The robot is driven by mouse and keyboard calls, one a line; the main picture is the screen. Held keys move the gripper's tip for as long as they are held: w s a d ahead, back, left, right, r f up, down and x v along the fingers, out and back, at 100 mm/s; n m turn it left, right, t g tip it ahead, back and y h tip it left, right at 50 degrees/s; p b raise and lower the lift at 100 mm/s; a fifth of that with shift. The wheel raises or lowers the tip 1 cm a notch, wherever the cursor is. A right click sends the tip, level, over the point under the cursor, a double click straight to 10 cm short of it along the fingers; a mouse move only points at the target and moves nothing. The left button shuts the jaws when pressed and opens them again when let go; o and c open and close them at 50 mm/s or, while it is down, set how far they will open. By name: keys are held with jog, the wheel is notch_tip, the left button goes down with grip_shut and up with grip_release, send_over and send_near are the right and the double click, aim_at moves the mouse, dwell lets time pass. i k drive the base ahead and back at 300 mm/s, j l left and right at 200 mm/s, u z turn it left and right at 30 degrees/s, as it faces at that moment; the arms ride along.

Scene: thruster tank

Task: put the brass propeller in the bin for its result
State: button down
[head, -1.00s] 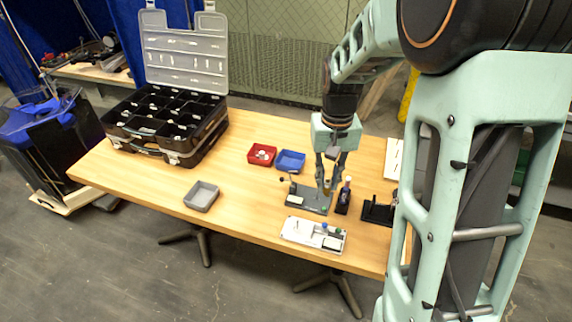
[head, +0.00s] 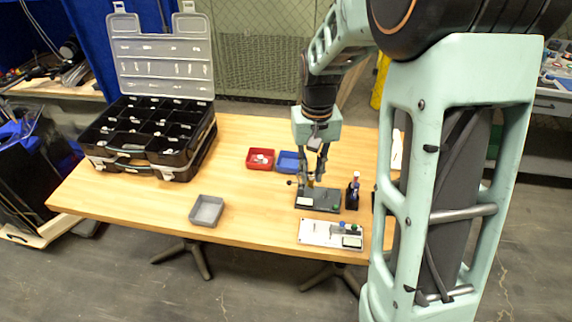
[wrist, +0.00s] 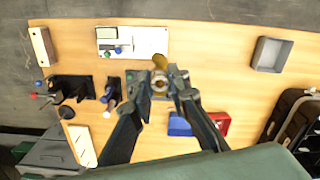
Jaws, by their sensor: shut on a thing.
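My gripper (head: 312,180) is low over a small dark test stand (head: 330,204) on the wooden table. In the wrist view my gripper (wrist: 158,76) is shut on the brass propeller, whose brass part (wrist: 160,62) shows between and beyond the fingertips. Whether it is clear of the stand I cannot tell. A red bin (head: 251,165) holds small pale parts. A blue bin (head: 286,167) stands beside it, partly behind my gripper in the head view. A grey bin (head: 193,220) near the front edge looks empty. The red (wrist: 222,116) and blue (wrist: 178,131) bins also show in the wrist view.
A white panel (head: 312,240) with small knobs lies at the front edge. A dark bottle (head: 353,190) stands right of the stand. An open black organiser case (head: 145,170) fills the table's left end. The table is clear between the case and the bins.

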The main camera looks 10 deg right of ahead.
aim_at(291, 166)
jog(key=i+j+z, duration=0.1)
jog(key=j, duration=0.2)
jog(key=i+j, duration=0.15)
jog(key=j, duration=0.2)
jog(key=i+j, duration=0.1)
jog(key=i, duration=0.2)
jog(key=i+j+z, duration=0.1)
jog(key=i, duration=0.25)
